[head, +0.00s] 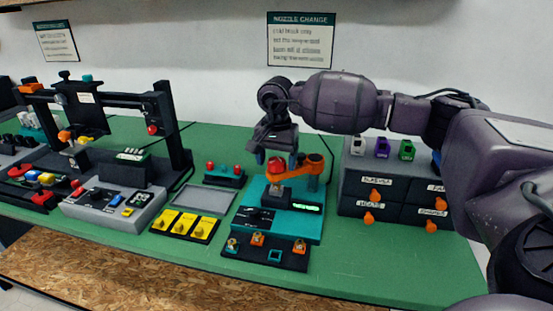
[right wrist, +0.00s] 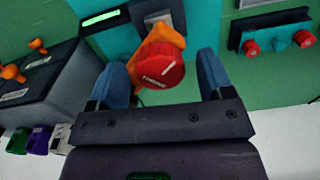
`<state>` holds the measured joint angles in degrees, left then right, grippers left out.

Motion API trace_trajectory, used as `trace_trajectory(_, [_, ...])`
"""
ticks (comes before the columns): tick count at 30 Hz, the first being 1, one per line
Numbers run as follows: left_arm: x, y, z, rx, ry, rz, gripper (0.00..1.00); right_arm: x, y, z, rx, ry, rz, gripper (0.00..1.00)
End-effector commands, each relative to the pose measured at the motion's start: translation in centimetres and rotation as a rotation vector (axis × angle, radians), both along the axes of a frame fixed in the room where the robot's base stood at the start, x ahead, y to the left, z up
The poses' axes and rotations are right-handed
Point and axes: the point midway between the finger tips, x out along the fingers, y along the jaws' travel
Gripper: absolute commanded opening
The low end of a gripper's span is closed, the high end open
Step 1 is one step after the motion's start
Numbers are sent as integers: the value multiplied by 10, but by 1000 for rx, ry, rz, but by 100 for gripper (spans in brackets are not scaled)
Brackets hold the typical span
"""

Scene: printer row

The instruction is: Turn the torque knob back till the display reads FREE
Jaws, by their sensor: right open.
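The red torque knob (right wrist: 160,66) tops an orange arm on the teal torque station (head: 250,218). It also shows in the head view (head: 276,165), just below my right gripper. My right gripper (right wrist: 168,82) is open, with its blue fingers on either side of the knob in the right wrist view. I cannot tell whether a finger touches the knob. The knob bears a white mark and small lettering. The green-lit display (head: 306,207) is on the front of the station and also shows in the right wrist view (right wrist: 107,18); its text is too small to read. My left gripper is not in view.
A dark drawer cabinet (head: 390,192) with orange knobs stands right of the station, with coloured nozzles on top. A tool tray (head: 265,252) lies in front. Front right table is clear.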

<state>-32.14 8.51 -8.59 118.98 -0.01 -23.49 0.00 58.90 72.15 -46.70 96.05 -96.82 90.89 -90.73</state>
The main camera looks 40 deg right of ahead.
Motion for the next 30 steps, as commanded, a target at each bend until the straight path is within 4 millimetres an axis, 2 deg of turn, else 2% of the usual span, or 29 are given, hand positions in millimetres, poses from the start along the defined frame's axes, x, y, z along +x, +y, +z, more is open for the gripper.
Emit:
trace_trajectory(5, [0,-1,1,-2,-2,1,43,0,0,10,0,-2,0,74])
trace_trajectory(15, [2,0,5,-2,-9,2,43,1,0,69,0,-5,0,74])
trace_trajectory(21, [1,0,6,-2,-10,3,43,0,0,96,0,-3,0,74])
trace_trajectory(30, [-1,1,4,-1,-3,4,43,0,0,109,1,-1,0,74])
